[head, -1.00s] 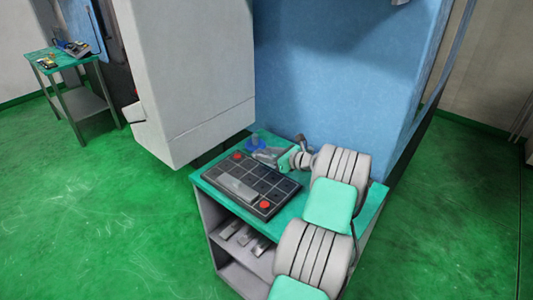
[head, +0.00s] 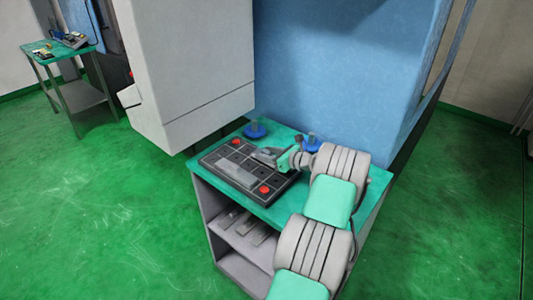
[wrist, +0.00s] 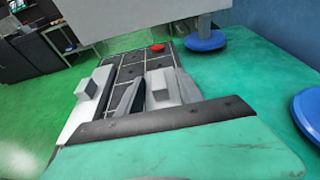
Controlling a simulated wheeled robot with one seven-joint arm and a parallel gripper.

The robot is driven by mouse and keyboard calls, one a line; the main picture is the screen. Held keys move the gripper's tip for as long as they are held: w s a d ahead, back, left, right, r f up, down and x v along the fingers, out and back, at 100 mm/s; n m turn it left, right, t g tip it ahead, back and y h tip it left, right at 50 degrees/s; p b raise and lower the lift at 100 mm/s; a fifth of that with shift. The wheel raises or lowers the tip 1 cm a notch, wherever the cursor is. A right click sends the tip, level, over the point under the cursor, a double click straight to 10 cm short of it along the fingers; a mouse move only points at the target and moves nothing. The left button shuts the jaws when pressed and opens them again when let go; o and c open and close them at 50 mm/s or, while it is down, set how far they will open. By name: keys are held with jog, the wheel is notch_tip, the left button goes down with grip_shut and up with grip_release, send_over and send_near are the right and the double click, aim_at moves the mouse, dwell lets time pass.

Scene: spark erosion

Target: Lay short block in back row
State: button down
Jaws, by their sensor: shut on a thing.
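A black gridded tray (head: 276,199) with red knobs at two corners lies on the green tabletop; its near edge (wrist: 160,120) crosses the wrist view. My gripper (head: 263,156) is over the back part of the tray. In the wrist view my gripper (wrist: 157,93) is shut on a small grey block (wrist: 160,84), taken as the short block, between its fingers. It is low over the back row; I cannot tell whether it touches the tray. A longer grey block (head: 237,171) lies in the front row, also in the wrist view (wrist: 75,122).
Two blue round-based posts (head: 255,130) (head: 311,146) stand behind the tray near the blue machine (head: 330,70). A grey machine housing (head: 190,70) hangs behind and left. Grey bars (head: 245,228) lie on the shelf below. Bare green tabletop (wrist: 250,100) lies between tray and posts.

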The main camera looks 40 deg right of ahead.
jog(key=c, duration=0.7)
grip_release()
notch_tip(320, 180, up, 11)
jog(key=p, duration=0.9)
